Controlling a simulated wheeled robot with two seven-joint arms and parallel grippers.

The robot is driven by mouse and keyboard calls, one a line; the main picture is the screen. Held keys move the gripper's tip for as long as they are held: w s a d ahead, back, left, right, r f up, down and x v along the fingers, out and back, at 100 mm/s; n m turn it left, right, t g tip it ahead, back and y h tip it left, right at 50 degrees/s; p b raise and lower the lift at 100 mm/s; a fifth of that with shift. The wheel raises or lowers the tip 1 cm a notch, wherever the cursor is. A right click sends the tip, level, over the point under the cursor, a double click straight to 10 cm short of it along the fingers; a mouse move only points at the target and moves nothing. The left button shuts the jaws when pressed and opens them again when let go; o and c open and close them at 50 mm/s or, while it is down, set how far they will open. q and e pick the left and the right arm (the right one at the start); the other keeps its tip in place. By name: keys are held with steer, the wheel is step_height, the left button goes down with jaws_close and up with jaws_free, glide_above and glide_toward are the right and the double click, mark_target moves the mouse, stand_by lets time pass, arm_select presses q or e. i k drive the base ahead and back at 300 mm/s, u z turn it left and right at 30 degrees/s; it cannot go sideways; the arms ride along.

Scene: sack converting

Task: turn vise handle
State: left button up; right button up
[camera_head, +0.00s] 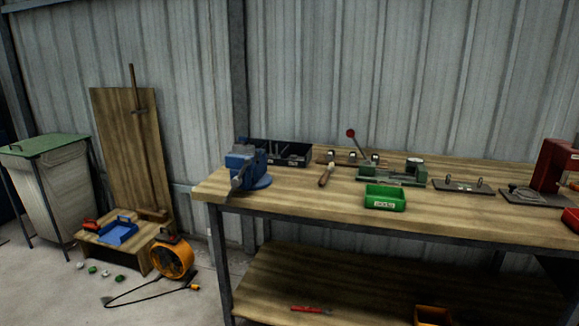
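A blue bench vise (247,166) stands at the left front corner of a wooden workbench (315,204). A grey bar, which looks like the vise handle (237,183), slants at its front left and reaches toward the bench edge. The vise is small in the picture, so I cannot tell whether its jaws are open. Neither of my grippers shows in the head view.
Behind the vise is a dark bin of tools (280,152). A green bin (385,198) and a green fixture with a red-knobbed lever (385,174) stand rightward.

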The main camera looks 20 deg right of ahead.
mark_target(237, 180)
steer(key=z, duration=0.75)
steer(key=i, duration=0.8)
steer(key=z, duration=0.4)
